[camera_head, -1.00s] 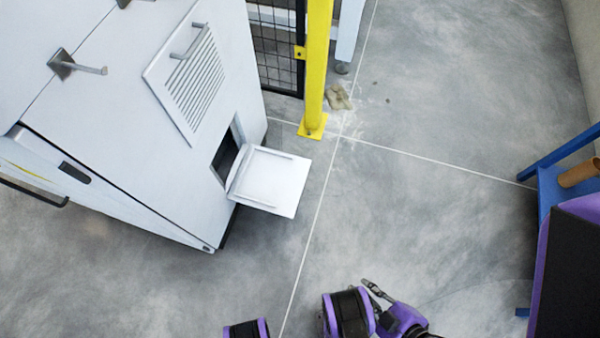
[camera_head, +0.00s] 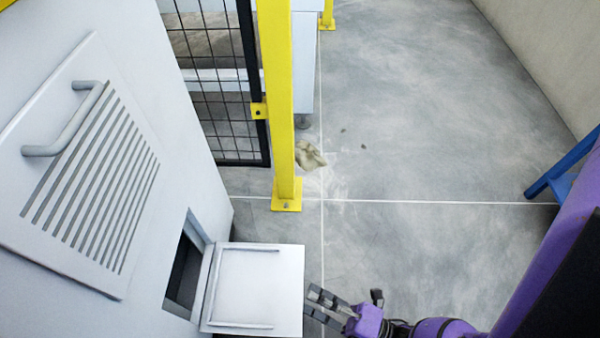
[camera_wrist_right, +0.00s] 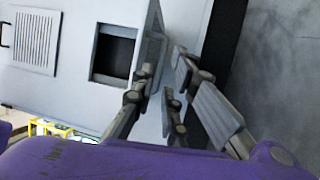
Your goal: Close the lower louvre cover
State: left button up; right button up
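The lower louvre cover (camera_head: 258,287) is a white flap standing open, swung out to the right from a dark rectangular opening (camera_head: 184,275) in the white cabinet. In the right wrist view the opening (camera_wrist_right: 113,54) shows left of my fingers, and the cover (camera_wrist_right: 153,48) is seen nearly edge-on. My right gripper (camera_head: 346,296) is just right of the cover's outer edge in the head view. In the right wrist view its fingers (camera_wrist_right: 164,65) are spread, with part of the cover showing between them; I cannot tell whether they touch it. My left gripper is not in view.
A slatted upper cover (camera_head: 130,190) with a bar handle lies flat on the cabinet above the opening. A yellow post (camera_head: 279,110) and black mesh fence (camera_head: 215,85) stand behind. Blue furniture (camera_head: 562,172) is at right.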

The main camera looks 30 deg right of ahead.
aim_at(301, 292)
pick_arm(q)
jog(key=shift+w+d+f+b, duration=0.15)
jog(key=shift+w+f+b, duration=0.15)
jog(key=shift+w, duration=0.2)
pick_arm(e)
jog(key=x, duration=0.4)
jog(key=shift+w+a, duration=0.1)
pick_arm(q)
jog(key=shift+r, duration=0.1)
pick_arm(e)
grip_shut()
